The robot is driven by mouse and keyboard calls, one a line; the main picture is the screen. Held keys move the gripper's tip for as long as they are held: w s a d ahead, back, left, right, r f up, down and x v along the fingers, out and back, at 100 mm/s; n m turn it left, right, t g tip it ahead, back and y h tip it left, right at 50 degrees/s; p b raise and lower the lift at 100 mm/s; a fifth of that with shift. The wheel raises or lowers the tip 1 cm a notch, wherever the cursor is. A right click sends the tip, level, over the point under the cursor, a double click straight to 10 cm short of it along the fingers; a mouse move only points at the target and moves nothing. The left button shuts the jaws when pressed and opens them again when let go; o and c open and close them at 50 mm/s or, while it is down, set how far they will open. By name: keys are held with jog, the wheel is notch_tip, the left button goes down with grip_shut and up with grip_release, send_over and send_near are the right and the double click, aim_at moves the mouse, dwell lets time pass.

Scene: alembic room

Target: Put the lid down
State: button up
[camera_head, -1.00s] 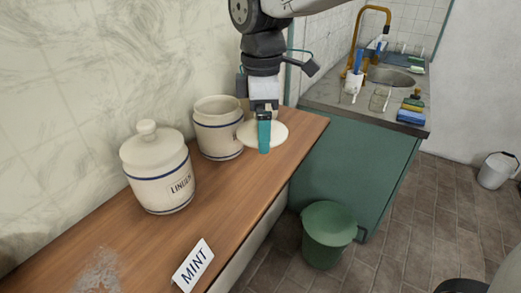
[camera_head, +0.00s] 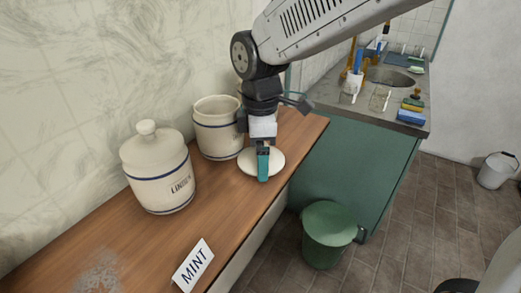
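The lid (camera_head: 246,166) is a pale cream disc, held level low over the wooden shelf, right of the open jar. I cannot tell whether its underside touches the wood. My gripper (camera_head: 263,163) points down onto the lid; its teal finger covers the lid's middle and hides any knob. The lid has moved with my gripper and keeps its place under it, so my gripper appears shut on it. The open cream jar (camera_head: 216,138) with blue bands stands just left of the lid, its right side partly behind my gripper.
A lidded jar marked LINDEN (camera_head: 157,175) stands on the wooden shelf (camera_head: 225,205) to the left. A MINT card (camera_head: 193,266) stands at the shelf's front edge. The shelf's middle is clear. A green bin (camera_head: 328,235) is on the floor; the sink counter (camera_head: 345,102) lies beyond.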

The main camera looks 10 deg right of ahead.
jog(key=shift+o, duration=0.2)
notch_tip(320, 180, up, 12)
jog(key=s+d+f+m, duration=0.1)
jog(key=s+d+m, duration=0.8)
jog(key=d, duration=0.5)
jog(key=s+d+f+m+t, duration=0.1)
jog(key=s+d+f+m, duration=0.5)
jog(key=s, duration=0.4)
jog(key=d+m, duration=0.1)
jog(key=m, duration=0.1)
jog(key=shift+s+f+m, duration=0.2)
jog(key=shift+s+m, duration=0.05)
jog(key=shift+m, duration=0.05)
